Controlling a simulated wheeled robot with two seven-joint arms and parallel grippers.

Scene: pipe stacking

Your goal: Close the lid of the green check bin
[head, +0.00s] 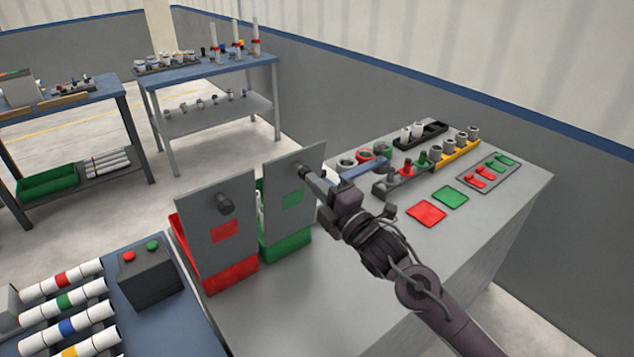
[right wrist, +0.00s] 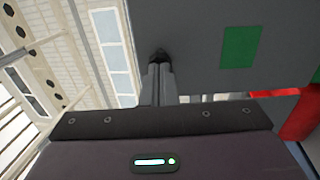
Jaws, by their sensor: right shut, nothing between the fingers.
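The green check bin (head: 287,245) stands on the grey table, left of my right arm. Its grey lid (head: 283,209), marked with a green square, stands up steeply, so the bin is open. The lid also fills the upper right of the right wrist view (right wrist: 205,45). My right gripper (head: 306,175) is shut and empty, its tips at the upper right part of the lid's face. In the right wrist view the closed fingers (right wrist: 158,72) point at a dark spot on the lid; I cannot tell whether they touch. My left gripper is not in view.
A red bin (head: 230,276) with its own raised lid (head: 213,218) and dark knob stands close left of the green bin. A button box (head: 150,275) is further left.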

